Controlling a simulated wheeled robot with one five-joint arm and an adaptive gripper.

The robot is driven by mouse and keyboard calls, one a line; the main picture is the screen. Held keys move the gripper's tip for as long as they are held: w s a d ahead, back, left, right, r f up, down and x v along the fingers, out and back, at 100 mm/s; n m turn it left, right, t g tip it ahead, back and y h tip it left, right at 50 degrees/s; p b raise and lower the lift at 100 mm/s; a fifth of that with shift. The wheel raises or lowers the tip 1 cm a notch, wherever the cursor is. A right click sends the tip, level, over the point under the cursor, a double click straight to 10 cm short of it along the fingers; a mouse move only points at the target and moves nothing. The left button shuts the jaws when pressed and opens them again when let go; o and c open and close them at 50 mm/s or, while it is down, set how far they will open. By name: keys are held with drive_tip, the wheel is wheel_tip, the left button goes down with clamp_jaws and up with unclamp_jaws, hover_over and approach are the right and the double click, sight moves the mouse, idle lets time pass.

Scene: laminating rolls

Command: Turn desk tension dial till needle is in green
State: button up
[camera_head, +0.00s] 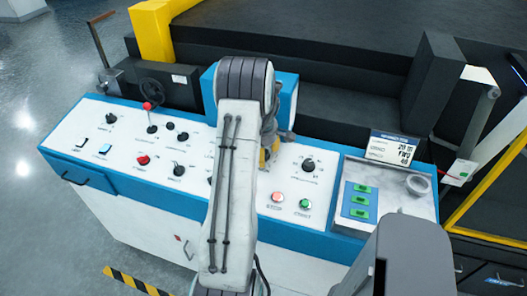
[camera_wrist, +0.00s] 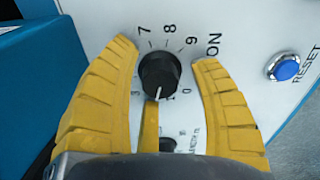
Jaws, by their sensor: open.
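In the wrist view a black dial (camera_wrist: 160,74) with a white pointer line sits on a white panel with numbers around it. Its pointer faces down, near the printed 1 and 0. My yellow-fingered gripper (camera_wrist: 164,53) is open around the dial, one finger to its left and one to its right, with gaps at both sides. Another yellow finger comes up from below, close to the dial's lower edge; contact cannot be told. In the head view my arm hides this dial, and only a little yellow of my gripper (camera_head: 270,153) shows. I can make out no gauge needle or green zone.
The white desk (camera_head: 130,125) with blue trim carries several knobs, a red-topped lever (camera_head: 149,116), a red button (camera_head: 277,197) and a green button (camera_head: 305,204). A display (camera_head: 394,148) stands right. A blue RESET button (camera_wrist: 286,69) lies right of my fingers.

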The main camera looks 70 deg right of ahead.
drive_tip(key=shift+c, duration=0.3)
clamp_jaws()
drive_tip(key=shift+f, duration=0.1)
drive_tip(key=shift+b, duration=0.35)
drive_tip(key=shift+f+m+b, duration=0.2)
drive_tip(key=shift+m+b, duration=0.2)
drive_tip(key=shift+b, duration=0.55)
drive_tip(key=shift+m+b, duration=0.6)
drive_tip(key=shift+b, duration=0.55)
drive_tip(key=m+b, duration=0.1)
drive_tip(key=m, duration=0.1)
drive_tip(key=shift+r+m+b, duration=0.1)
drive_tip(key=shift+m+b, duration=0.2)
drive_tip(key=m+b, duration=0.3)
drive_tip(key=m, duration=0.1)
drive_tip(key=shift+a+m, duration=0.1)
drive_tip(key=shift+m, duration=0.6)
